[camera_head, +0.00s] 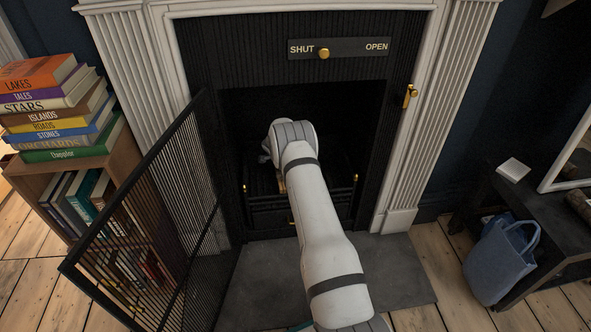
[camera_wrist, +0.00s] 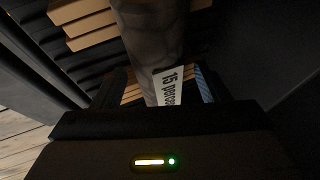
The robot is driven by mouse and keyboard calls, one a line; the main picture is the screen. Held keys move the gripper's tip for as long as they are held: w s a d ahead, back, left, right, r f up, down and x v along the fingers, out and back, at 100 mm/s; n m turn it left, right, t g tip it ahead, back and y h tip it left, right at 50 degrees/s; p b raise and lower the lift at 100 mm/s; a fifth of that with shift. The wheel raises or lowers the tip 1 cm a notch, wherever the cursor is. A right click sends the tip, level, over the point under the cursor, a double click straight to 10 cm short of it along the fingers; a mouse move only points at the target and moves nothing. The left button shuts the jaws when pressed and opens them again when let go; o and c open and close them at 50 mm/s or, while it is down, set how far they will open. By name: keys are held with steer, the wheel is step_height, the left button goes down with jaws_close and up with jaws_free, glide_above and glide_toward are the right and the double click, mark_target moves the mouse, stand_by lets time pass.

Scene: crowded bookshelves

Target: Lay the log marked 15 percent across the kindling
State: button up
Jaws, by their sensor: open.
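In the wrist view the log (camera_wrist: 152,40) is a dark grey-brown cylinder with a white label reading "15 percent", its last letters partly cut off (camera_wrist: 168,86). It lies over pale wooden kindling sticks (camera_wrist: 85,28), which show on both sides of it. My gripper (camera_wrist: 165,82) is open, with one dark finger on each side of the log's near end; I cannot tell whether either touches it. In the head view my arm reaches into the fireplace and hides my gripper and the log. A small bit of kindling (camera_head: 281,184) shows beside the arm.
The black fire grate (camera_head: 262,204) has brass knobs. An open mesh screen (camera_head: 160,210) stands left of the opening. A brass slider knob (camera_head: 323,53) sits nearer SHUT than OPEN. A bookcase (camera_head: 40,178) is at left; a blue bag (camera_head: 500,262) and dark bench (camera_head: 555,235) are at right.

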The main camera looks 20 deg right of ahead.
steer(key=p+v, duration=0.4)
steer(key=v, duration=0.8)
steer(key=shift+p, duration=0.35)
steer(key=shift+a, duration=0.1)
